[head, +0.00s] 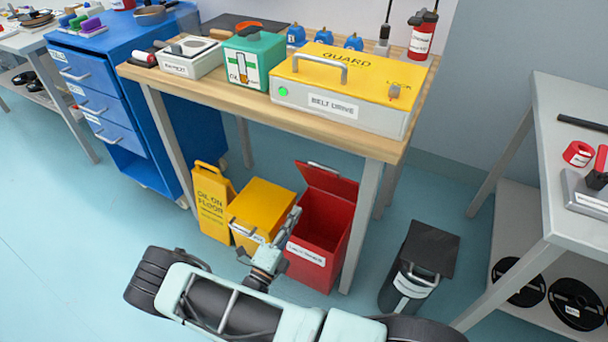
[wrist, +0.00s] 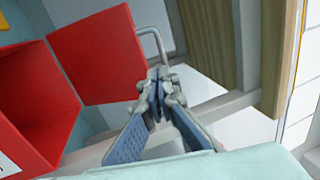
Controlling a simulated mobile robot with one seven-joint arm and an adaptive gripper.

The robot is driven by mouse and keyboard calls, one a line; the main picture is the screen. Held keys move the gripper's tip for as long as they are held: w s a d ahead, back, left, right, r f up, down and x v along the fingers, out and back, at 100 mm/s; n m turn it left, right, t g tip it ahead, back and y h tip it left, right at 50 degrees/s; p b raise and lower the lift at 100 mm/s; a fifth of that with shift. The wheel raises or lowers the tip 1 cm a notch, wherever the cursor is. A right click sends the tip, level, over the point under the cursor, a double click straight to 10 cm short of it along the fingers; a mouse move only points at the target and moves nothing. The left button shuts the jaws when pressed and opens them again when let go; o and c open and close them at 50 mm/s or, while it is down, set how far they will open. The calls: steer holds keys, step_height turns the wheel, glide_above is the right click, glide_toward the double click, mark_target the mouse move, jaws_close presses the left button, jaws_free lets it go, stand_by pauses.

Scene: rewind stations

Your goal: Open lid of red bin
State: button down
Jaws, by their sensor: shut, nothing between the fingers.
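The red bin (head: 318,235) stands on the floor under the wooden workbench, with a white label on its front. Its red lid (head: 328,181) is raised and tilted back, and the inside of the bin shows. In the wrist view the bin (wrist: 40,105) is at the left, and the lid (wrist: 98,55) stands up with its metal handle (wrist: 150,38) on its right edge. My gripper (head: 297,212) is in front of the bin at its left side in the head view. In the wrist view my gripper (wrist: 156,84) is shut and empty, close to the lid's handle; I cannot tell whether they touch.
A yellow bin (head: 262,205) and a yellow floor sign (head: 211,203) stand left of the red bin. A black bin (head: 420,262) stands to the right. The workbench (head: 240,95) and its leg (head: 360,225) are close by. Floor is open at the left.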

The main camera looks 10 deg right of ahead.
mark_target(321, 167)
steer(key=b+x, duration=0.1)
steer(key=x, duration=1.3)
steer(key=shift+w+d+r, duration=0.15)
steer(key=shift+w+r, duration=0.05)
steer(key=shift+r, duration=0.2)
steer(key=w+d+r+g+y+p, duration=0.1)
steer(key=w+d+r+g+p, duration=0.1)
steer(key=w+d+p, duration=0.2)
steer(key=w+d+r+g+y+p, duration=0.2)
steer(key=w+d+p, duration=0.2)
steer(key=w, duration=0.5)
steer(key=shift+w+d+g, duration=0.2)
steer(key=shift+d+g, duration=0.1)
steer(key=shift+d, duration=0.6)
steer(key=shift+r, duration=0.15)
